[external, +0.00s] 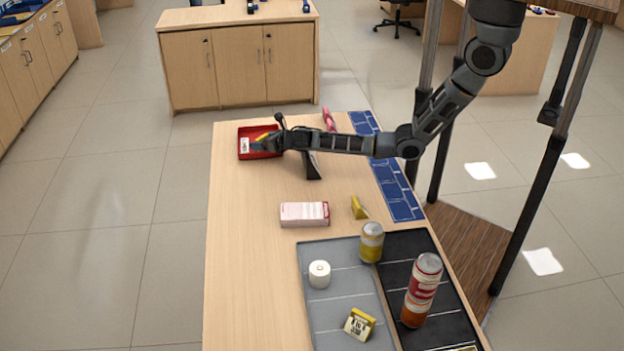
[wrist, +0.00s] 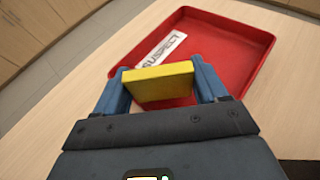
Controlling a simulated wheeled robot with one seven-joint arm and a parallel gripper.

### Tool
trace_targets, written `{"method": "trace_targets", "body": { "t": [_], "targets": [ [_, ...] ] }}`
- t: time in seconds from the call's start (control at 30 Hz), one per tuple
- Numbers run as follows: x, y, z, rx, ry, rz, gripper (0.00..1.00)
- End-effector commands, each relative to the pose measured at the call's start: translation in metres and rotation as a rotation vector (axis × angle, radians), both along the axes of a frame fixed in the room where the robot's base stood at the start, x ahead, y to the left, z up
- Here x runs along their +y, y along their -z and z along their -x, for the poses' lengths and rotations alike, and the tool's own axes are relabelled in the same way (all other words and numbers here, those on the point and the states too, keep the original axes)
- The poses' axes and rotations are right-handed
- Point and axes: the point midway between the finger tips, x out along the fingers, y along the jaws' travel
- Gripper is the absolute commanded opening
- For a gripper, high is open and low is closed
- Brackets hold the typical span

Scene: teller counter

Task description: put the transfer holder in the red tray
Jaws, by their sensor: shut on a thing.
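My gripper (wrist: 160,76) is shut on a small yellow block-like holder, which I take as the transfer holder (wrist: 160,85). Its two blue fingers press on the left and right ends, and its label is not in view. The holder also shows as a yellow bit at the gripper in the external view (external: 263,136). The shallow red tray (wrist: 235,70) lies beyond and below it, with a white strip reading "SUSPECT". In the external view the gripper is over the red tray (external: 255,130) at the counter's far left. I cannot tell whether the holder touches the tray floor.
A pink-and-white box (external: 304,214), a yellow wedge-shaped holder (external: 359,208) and a dark stand (external: 313,166) are on the counter (external: 245,250). A grey tray (external: 325,258) and a black mat (external: 405,245) hold cans, a white roll and a yellow sign. The left counter strip is clear.

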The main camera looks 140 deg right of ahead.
Motion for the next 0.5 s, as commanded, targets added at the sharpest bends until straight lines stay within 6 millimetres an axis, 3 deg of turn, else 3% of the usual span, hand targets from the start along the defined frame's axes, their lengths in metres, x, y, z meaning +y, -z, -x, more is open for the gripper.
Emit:
{"method": "trace_targets", "body": {
  "t": [0.1,0.13,0.37,0.5],
  "targets": [
    [0.0000,0.0004,-0.0002,0.000,0.000,0.000,0.41],
    [0.0001,0.0007,-0.0001,0.000,0.000,0.000,0.75],
    [0.0001,0.0007,0.0000,0.000,0.000,0.000,0.97],
    [0.0001,0.0007,0.0001,0.000,0.000,0.000,0.98]
  ]
}}
